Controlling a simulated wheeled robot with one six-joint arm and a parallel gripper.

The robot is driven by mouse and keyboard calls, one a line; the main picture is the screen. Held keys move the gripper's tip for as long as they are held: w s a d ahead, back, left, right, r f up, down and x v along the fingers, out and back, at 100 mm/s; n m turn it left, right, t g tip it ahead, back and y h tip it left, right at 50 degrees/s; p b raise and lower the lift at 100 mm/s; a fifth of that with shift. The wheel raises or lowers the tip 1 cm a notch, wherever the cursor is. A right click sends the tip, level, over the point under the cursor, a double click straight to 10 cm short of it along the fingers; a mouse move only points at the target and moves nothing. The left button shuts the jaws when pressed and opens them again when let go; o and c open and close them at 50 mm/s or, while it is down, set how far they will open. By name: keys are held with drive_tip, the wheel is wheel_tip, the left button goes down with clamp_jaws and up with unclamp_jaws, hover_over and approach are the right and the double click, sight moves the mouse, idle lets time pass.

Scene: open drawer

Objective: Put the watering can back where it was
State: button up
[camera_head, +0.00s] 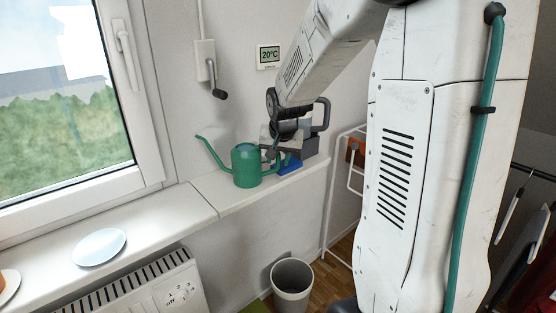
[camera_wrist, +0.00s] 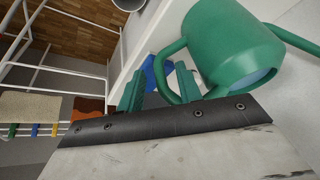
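The green watering can (camera_head: 246,166) stands upright on the white windowsill (camera_head: 205,190), its spout pointing left and its handle towards my gripper (camera_head: 274,154). In the wrist view the can (camera_wrist: 232,45) fills the upper right, with its handle (camera_wrist: 163,58) curving out to the left. My gripper (camera_wrist: 160,72) is open, its two teal fingers apart. The handle loop lies between them, with the right finger seeming to be inside the loop and the left one outside. I cannot tell whether either finger touches the handle. In the head view my wrist partly hides the handle.
A blue object (camera_head: 291,166) and a dark grey item (camera_head: 310,144) stand close behind my gripper on the sill. A light blue plate (camera_head: 100,247) lies further left on the sill. A bin (camera_head: 292,283) and a white rack (camera_head: 343,187) stand below and to the right.

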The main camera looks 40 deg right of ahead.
drive_tip(key=v, duration=1)
drive_tip(key=s+a+n+g+y, duration=0.1)
drive_tip(key=s+a+n, duration=0.3)
drive_tip(key=s+a, duration=0.4)
drive_tip(key=s+a+f+n+g+y, duration=0.1)
drive_tip(key=s+a+n, duration=0.3)
drive_tip(key=s+a, duration=0.5)
drive_tip(key=s+g, duration=0.1)
drive_tip(key=s, duration=0.7)
drive_tip(key=shift+a+f+n, duration=0.25)
drive_tip(key=shift+n, duration=0.05)
drive_tip(key=shift+s, duration=0.1)
